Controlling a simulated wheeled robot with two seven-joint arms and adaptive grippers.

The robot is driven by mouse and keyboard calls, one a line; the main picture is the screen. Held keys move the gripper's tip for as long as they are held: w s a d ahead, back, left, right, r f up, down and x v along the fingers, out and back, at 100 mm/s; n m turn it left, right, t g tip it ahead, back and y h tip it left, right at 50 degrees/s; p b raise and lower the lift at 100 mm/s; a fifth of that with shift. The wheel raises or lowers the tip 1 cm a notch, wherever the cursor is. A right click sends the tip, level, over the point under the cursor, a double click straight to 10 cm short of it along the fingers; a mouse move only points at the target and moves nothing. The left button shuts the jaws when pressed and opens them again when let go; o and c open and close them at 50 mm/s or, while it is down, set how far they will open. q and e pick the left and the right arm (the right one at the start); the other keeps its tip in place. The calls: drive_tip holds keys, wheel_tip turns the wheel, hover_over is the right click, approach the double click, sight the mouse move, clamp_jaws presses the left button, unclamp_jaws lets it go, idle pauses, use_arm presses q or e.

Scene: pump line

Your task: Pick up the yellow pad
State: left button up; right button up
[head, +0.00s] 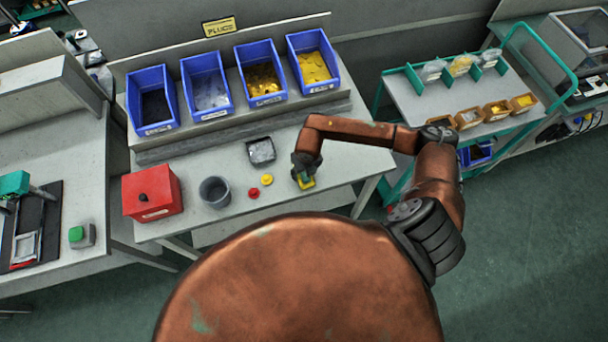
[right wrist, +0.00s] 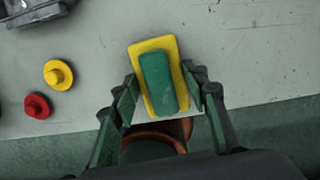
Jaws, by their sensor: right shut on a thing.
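The yellow pad (right wrist: 171,46) is a flat yellow rectangle with a green block (right wrist: 157,83) on top of it. In the right wrist view it lies between the two fingers of my right gripper (right wrist: 161,100), which is shut on it near the table's front edge. In the head view the yellow pad (head: 308,184) shows just under my right gripper (head: 304,178), which hides part of it. I cannot tell whether the pad still touches the table. My left gripper is not in view.
A yellow knob (head: 267,180) and a red knob (head: 253,193) lie left of the pad. A grey cup (head: 214,192), a red box (head: 152,194) and a grey tray (head: 261,151) stand on the table. Blue bins (head: 207,84) line the back. A cart (head: 455,95) stands right.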

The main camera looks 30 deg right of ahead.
drive_tip(key=shift+r, duration=0.15)
drive_tip(key=shift+r, duration=0.2)
wheel_tip(320, 180, up, 2)
drive_tip(key=shift+w+r+b, duration=0.1)
drive_tip(key=shift+r+b, duration=0.1)
drive_tip(key=shift+b, duration=0.3)
drive_tip(key=s+a+r+b, duration=0.1)
drive_tip(key=s+a+r, duration=0.8)
drive_tip(key=s+r, duration=0.1)
drive_tip(key=shift+s+a, duration=0.2)
drive_tip(key=shift+a, duration=0.1)
